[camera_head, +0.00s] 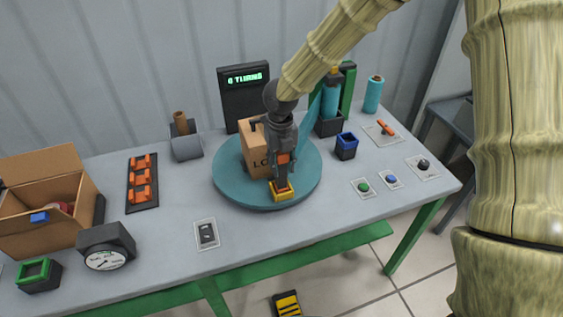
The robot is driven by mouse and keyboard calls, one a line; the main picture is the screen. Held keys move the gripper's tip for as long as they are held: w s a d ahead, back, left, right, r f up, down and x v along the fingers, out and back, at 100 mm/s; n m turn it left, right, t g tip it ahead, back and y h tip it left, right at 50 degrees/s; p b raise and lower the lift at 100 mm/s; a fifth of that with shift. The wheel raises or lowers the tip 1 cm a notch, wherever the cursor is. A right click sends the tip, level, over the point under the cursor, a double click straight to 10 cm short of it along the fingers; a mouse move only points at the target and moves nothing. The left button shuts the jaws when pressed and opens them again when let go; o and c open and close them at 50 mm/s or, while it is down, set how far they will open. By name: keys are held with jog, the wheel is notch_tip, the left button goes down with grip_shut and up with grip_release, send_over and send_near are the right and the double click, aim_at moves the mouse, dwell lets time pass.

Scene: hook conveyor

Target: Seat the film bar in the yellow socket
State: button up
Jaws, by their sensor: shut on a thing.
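The yellow socket (283,195) sits on the front edge of the teal turntable (228,182), in front of a cardboard box (256,160). My gripper (282,180) points down right above the socket and is shut on the film bar. The bar is mostly hidden by the fingers, and I cannot tell whether it is inside the socket or just over it. A teal film strip (309,118) runs from the film roll (330,103) on its green-posted stand to my gripper.
A display (245,80) reading "0 TURNS" stands behind the turntable. A blue cup (346,147) stands close to its right. Buttons (363,187) are at front right, a switch plate (206,233) at front. A gauge (106,247) and open carton (40,236) are left.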

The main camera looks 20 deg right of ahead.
jog(key=o, duration=1.2)
jog(key=shift+o, duration=0.2)
jog(key=shift+r, duration=0.1)
